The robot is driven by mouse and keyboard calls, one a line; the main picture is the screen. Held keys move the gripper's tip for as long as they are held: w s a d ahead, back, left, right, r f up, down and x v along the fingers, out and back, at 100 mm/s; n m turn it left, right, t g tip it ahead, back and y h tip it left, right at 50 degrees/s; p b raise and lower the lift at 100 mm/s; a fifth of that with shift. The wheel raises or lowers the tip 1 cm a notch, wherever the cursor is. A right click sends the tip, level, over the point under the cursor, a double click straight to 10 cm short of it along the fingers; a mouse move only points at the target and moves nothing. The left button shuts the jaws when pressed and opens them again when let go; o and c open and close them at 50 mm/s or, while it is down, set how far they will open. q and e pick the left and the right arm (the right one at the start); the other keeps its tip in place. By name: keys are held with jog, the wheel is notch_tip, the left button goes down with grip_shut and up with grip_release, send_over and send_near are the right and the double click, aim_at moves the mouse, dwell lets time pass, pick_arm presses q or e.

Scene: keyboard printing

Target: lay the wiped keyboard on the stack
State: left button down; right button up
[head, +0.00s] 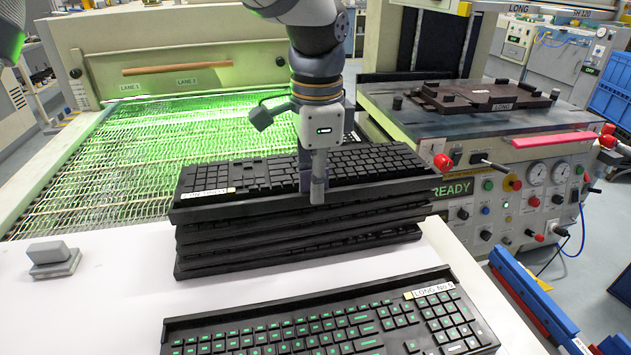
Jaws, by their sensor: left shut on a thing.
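My left gripper (316,180) reaches down from the top and is shut on the front edge of a long black keyboard (245,178). This keyboard has dark keys and a small yellow-and-white label near its left end. It lies level on top of, or just above, the stack (290,250) of several black keyboards. I cannot tell whether it touches the one below. The gripper hides part of its keys. Its front edge reaches slightly past the stack's left end. My right gripper is not in view.
Another black keyboard (330,325) with green legends, labelled LONG, lies in front on the white table (110,310). A grey block (54,258) stands at left. A green-lit mesh conveyor (110,150) lies behind. A machine with a READY panel (520,190) stands at right.

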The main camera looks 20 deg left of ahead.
pick_arm(q)
jog(key=shift+f, duration=0.2)
jog(key=c, duration=1.7)
grip_release()
jog(key=shift+o, duration=0.2)
jog(key=shift+r, duration=3.5)
jog(key=shift+f, duration=0.1)
